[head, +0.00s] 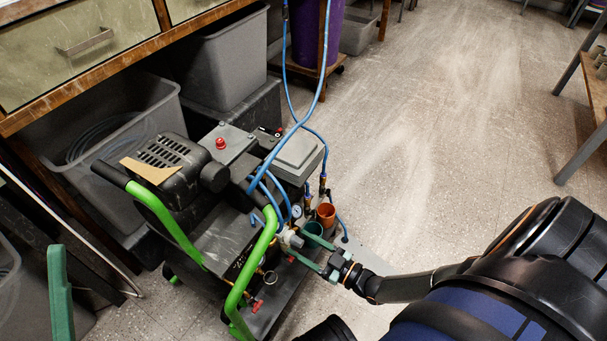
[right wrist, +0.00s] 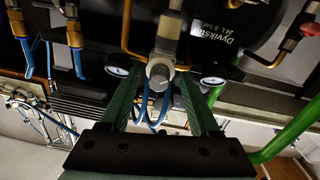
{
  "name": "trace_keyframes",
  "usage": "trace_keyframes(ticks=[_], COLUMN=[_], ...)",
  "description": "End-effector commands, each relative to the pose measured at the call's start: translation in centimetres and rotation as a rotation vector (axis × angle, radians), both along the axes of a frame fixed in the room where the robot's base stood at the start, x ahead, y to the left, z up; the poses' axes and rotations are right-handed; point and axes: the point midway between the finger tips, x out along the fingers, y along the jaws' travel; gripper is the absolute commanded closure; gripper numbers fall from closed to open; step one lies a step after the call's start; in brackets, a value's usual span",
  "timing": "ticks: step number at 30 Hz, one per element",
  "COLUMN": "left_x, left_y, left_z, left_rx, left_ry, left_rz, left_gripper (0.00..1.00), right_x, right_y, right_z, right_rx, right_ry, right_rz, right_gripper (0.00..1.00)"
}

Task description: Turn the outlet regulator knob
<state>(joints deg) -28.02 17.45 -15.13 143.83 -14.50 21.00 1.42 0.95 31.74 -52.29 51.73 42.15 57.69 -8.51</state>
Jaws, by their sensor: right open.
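The outlet regulator knob (head: 291,238) is a pale grey cap on the front of a wheeled compressor (head: 220,235). In the right wrist view the knob (right wrist: 159,76) faces me on a grey regulator body, with a small gauge on either side. My right gripper (head: 306,247) is open, its two green fingers reaching toward the regulator. In the right wrist view the fingers (right wrist: 160,92) lie left and right of the knob, with gaps on both sides. A green upright piece (head: 60,292) at the left edge may be part of my left gripper; its jaws cannot be made out.
Green tube handles (head: 255,262) rise beside the regulator. Blue hoses (head: 314,100) hang above it. An orange cup (head: 325,214) stands close by. A workbench (head: 100,62) with grey bins (head: 120,130) is at the left. The floor (head: 430,130) behind is open.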

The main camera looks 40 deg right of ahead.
Motion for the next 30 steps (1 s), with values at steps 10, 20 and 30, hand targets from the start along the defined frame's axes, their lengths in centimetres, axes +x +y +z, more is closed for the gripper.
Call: trace_keyframes(ticks=[10, 20, 30], left_x=[0.0, 0.0, 0.01], left_y=[-0.02, -0.02, -0.01], left_z=[0.0, 0.0, 0.0], left_rx=[0.0, -0.001, -0.002], left_ry=[0.001, 0.002, 0.002], left_rz=[0.0, -0.001, 0.0], left_gripper=[0.12, 0.12, 0.12], right_x=[0.02, 0.0, -0.02], right_y=[0.03, 0.01, -0.01], right_z=[0.03, 0.02, 0.01], right_rx=[0.0, -0.001, -0.001], right_ry=[0.0, 0.0, 0.0], right_rz=[0.0, 0.0, 0.0], right_gripper=[0.51, 0.88, 1.0])
